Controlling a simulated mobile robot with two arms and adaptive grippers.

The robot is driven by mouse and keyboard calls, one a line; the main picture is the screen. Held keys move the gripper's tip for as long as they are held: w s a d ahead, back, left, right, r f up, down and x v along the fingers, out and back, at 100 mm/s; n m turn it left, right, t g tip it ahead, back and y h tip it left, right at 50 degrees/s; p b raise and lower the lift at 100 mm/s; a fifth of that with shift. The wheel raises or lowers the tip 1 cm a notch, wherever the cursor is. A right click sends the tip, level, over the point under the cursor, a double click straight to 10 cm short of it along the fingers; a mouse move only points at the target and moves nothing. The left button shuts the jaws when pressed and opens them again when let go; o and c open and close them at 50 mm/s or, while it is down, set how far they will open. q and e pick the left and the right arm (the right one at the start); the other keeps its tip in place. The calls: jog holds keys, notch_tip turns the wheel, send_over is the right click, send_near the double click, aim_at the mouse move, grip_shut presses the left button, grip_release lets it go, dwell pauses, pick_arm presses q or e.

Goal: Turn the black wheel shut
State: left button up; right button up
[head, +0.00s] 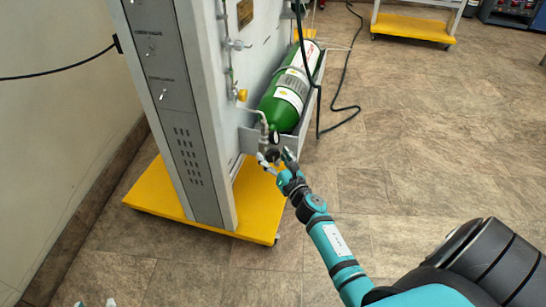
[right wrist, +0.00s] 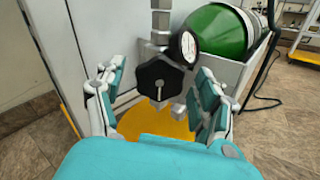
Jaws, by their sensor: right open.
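The black wheel (right wrist: 158,76) is a lobed knob with a pale pointer-like piece at its centre, on a metal fitting in front of the gauge. In the head view it is mostly hidden by my right gripper (head: 273,163). My right gripper (right wrist: 163,105) is open, with one finger to each side of the wheel; the fingers look apart from it. The round gauge (right wrist: 187,46) sits just right of the wheel, and also shows in the head view (head: 275,138). Small teal and white tips, probably my left gripper (head: 95,303), show at the bottom left edge.
A green cylinder (head: 285,100) lies tilted in a grey cradle beside the grey panel cabinet (head: 178,90). The cabinet stands on a yellow base (head: 255,215). A black hose (head: 340,108) runs down to the floor at the right. The tiled floor (head: 410,170) right of it is clear.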

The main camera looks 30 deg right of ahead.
jog(key=shift+w, duration=0.4)
jog(key=shift+c, duration=0.4)
jog(key=c, duration=1.1)
